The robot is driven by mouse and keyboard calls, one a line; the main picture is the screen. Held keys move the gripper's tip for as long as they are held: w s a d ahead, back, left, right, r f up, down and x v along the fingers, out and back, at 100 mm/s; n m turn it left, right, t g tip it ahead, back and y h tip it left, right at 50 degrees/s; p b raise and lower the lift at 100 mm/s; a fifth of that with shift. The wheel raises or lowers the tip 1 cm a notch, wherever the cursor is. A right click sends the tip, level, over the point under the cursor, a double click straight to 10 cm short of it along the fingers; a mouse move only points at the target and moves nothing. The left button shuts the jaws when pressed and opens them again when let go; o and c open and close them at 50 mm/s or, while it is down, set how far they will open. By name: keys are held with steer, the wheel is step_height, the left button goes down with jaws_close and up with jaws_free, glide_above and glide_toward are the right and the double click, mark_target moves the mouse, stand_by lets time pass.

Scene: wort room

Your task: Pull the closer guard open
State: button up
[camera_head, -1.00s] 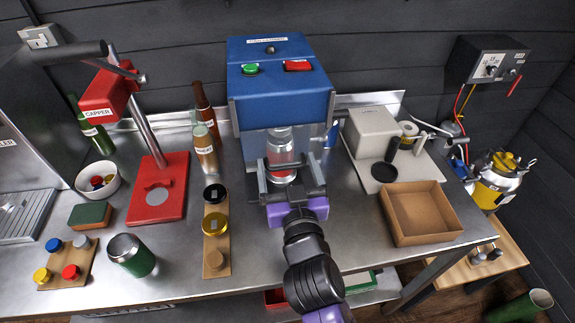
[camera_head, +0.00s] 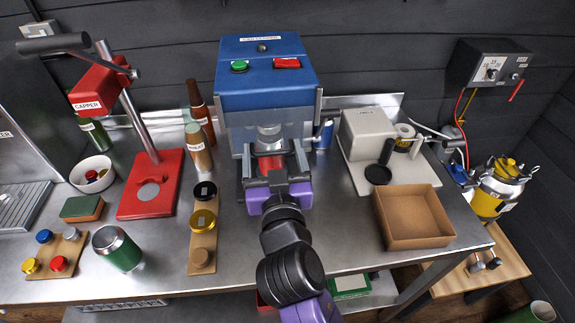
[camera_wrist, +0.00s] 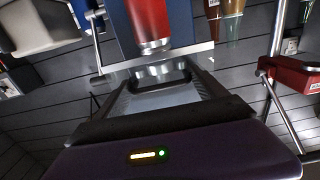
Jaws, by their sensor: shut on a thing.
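The closer (camera_head: 267,85) is the blue machine at the back middle of the bench, with a green and a red button on top. A red can (camera_head: 268,163) stands inside its front; it also shows in the wrist view (camera_wrist: 150,22). The guard (camera_head: 236,142) is a clear panel at the closer's front, hard to make out against the metal. My gripper (camera_head: 275,180) is at the guard's front, below the can in the picture. In the wrist view, its jaws are around a dark handle bar (camera_wrist: 160,76). How far the guard stands open is unclear.
A red capper (camera_head: 150,185) and a strip of lids (camera_head: 203,235) stand left of the closer. A green cup (camera_head: 118,250) is at the front left. A cardboard tray (camera_head: 415,215) and a grey-white device (camera_head: 370,140) are on the right. Bare bench lies between closer and tray.

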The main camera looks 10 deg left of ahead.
mark_target(271, 113)
steer(key=r+p, duration=0.1)
steer(key=r, duration=0.2)
steer(key=r+p, duration=0.2)
steer(key=r, duration=0.2)
steer(key=shift+w+d+r, duration=0.1)
steer(key=shift+d+r, duration=0.1)
steer(key=shift+r, duration=0.1)
steer(key=shift+f, duration=0.1)
steer(key=o, duration=1.8)
steer(key=shift+c, duration=0.2)
steer(key=shift+a, duration=0.1)
